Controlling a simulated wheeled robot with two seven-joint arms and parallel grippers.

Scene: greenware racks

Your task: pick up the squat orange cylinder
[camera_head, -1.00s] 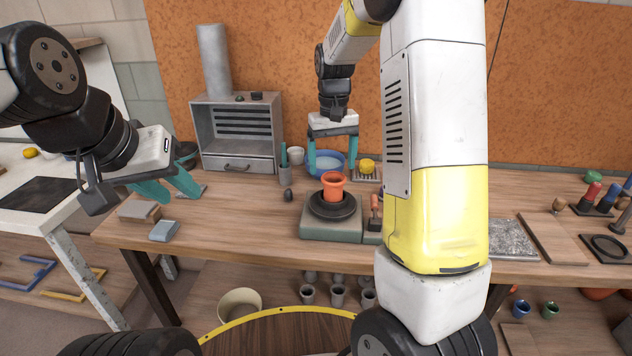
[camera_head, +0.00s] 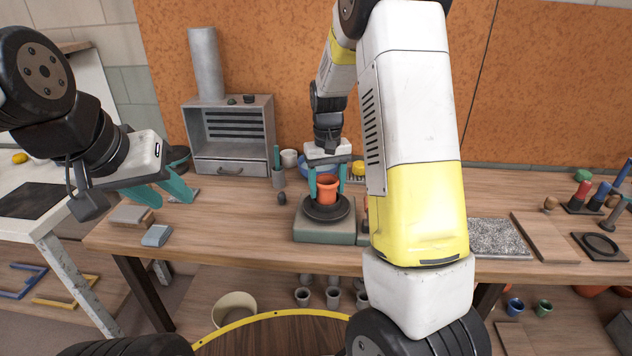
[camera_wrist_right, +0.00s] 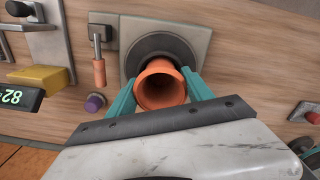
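The squat orange cylinder (camera_head: 327,188) is a hollow, rimmed pot standing upright on the dark round wheel plate (camera_head: 318,212) of a grey-green base. In the right wrist view the cylinder (camera_wrist_right: 161,86) shows its open mouth. My right gripper (camera_head: 326,193) is lowered at the cylinder, its teal fingers on either side. In the wrist view the right gripper (camera_wrist_right: 160,88) is open around it; whether either finger touches cannot be told. My left gripper (camera_head: 168,194) is open and empty, in the air at the left above the table.
A speckled slab (camera_head: 497,238) is at the right. My right arm hides part of the table.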

